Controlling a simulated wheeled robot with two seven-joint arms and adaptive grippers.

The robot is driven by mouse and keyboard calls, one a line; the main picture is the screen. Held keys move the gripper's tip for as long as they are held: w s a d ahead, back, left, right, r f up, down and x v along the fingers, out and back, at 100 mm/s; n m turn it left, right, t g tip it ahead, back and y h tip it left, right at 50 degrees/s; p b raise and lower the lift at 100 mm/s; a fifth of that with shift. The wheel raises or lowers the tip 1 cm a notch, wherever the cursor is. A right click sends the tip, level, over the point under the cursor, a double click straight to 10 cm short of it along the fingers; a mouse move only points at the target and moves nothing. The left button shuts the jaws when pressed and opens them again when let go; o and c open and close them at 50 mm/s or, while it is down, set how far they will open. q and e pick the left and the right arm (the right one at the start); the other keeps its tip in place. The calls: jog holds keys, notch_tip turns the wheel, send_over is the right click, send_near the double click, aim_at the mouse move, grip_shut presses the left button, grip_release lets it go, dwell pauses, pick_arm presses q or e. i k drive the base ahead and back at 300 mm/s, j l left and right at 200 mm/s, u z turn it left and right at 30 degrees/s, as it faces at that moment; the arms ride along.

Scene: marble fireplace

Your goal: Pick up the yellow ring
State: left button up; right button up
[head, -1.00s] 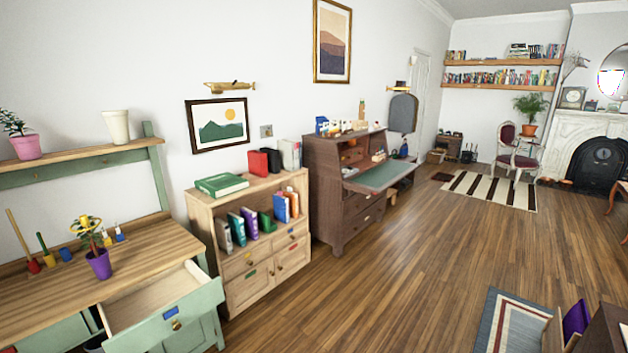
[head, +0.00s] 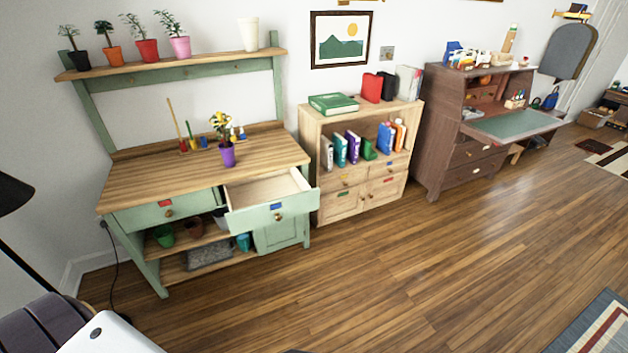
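A small yellow ring (head: 219,118) shows at the top of a leafy plant in a purple pot (head: 228,156). It seems to hang on or around the leaves, but it is too small to tell exactly. The pot stands upright on the wooden top of a green workbench (head: 160,188), towards its right part. Neither of my grippers is in view.
The workbench's right drawer (head: 268,208) is pulled open. Small coloured tools stand behind the pot. Several potted plants line the upper shelf (head: 200,62). A bookcase (head: 345,200) stands to the right. The wooden floor (head: 400,270) in front is clear.

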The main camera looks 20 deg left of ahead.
aim_at(218, 116)
jog(key=u, duration=1.5)
